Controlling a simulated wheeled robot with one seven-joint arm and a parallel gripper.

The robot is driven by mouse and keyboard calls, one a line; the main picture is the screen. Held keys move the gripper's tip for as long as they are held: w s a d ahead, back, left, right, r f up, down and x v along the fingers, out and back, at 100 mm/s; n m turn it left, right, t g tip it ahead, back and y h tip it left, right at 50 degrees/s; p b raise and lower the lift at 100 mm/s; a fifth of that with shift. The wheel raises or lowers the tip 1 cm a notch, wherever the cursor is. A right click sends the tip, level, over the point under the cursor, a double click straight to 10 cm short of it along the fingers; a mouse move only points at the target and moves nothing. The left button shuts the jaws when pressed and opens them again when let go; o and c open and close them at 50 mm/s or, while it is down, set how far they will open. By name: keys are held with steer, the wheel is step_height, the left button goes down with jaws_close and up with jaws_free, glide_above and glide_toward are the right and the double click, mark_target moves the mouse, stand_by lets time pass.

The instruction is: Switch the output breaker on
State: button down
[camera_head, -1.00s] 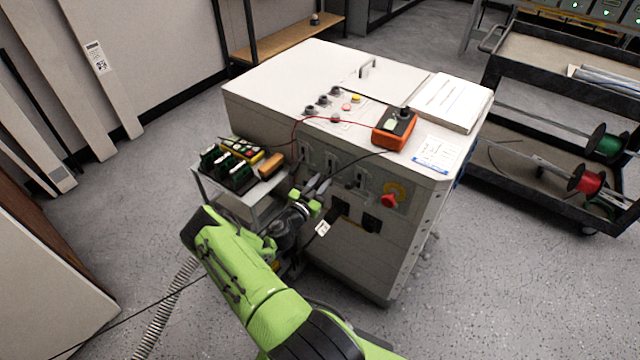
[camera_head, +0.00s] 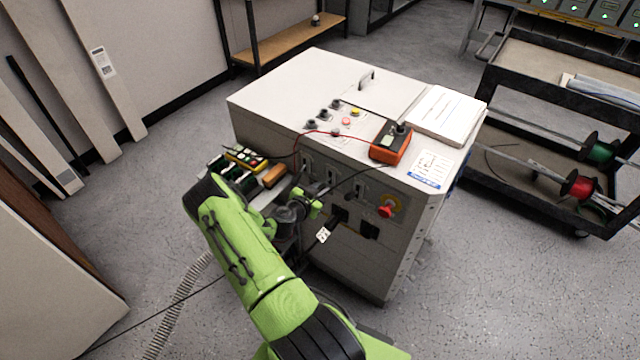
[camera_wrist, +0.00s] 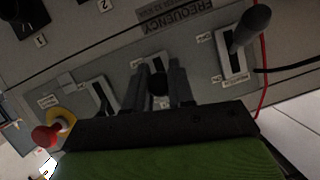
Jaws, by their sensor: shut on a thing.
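The grey cabinet (camera_head: 290,90) has a row of lever breakers on its front panel. My gripper (camera_head: 328,187) is at this panel, in front of the middle breaker. In the wrist view my gripper (camera_wrist: 159,75) is shut on a dark breaker handle (camera_wrist: 158,84), which shows between the two fingers. A breaker with a grey handle (camera_wrist: 248,27) stands to its right in that view, and another breaker slot (camera_wrist: 104,95) is to its left. The small labels cannot be read, so I cannot tell which breaker is the output one.
A red emergency stop (camera_head: 386,211) is right of the breakers. Black sockets with a plugged cable lie below. An orange meter (camera_head: 390,143) with leads sits on the cabinet top. A side shelf with terminals (camera_head: 246,158) stands left. A black cart (camera_head: 545,75) stands right.

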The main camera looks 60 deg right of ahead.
mark_target(321, 186)
steer(key=r+y+p, duration=0.1)
steer(key=p, duration=0.1)
steer(key=r+y+p, duration=0.1)
steer(key=y, duration=0.1)
steer(key=shift+d+r+p, duration=0.2)
steer(key=shift+r+p, duration=0.15)
steer(key=shift+r, duration=0.05)
steer(key=shift+d+r+t+y+p, duration=0.15)
steer(key=shift+r+t+y+p, duration=0.15)
steer(key=shift+y, duration=0.65)
steer(key=shift+d+r+t+y+p, duration=0.1)
steer(key=shift+r+t+y+p, duration=0.25)
steer(key=shift+y, duration=0.6)
steer(key=c, duration=1)
jaws_free()
steer(key=shift+s+f, duration=0.1)
steer(key=shift+o, duration=0.2)
steer(key=p+v, duration=0.1)
steer(key=v, duration=1.4)
steer(key=shift+w+r+p, duration=0.25)
steer(key=shift+r+p, duration=0.05)
steer(key=shift+r, duration=0.1)
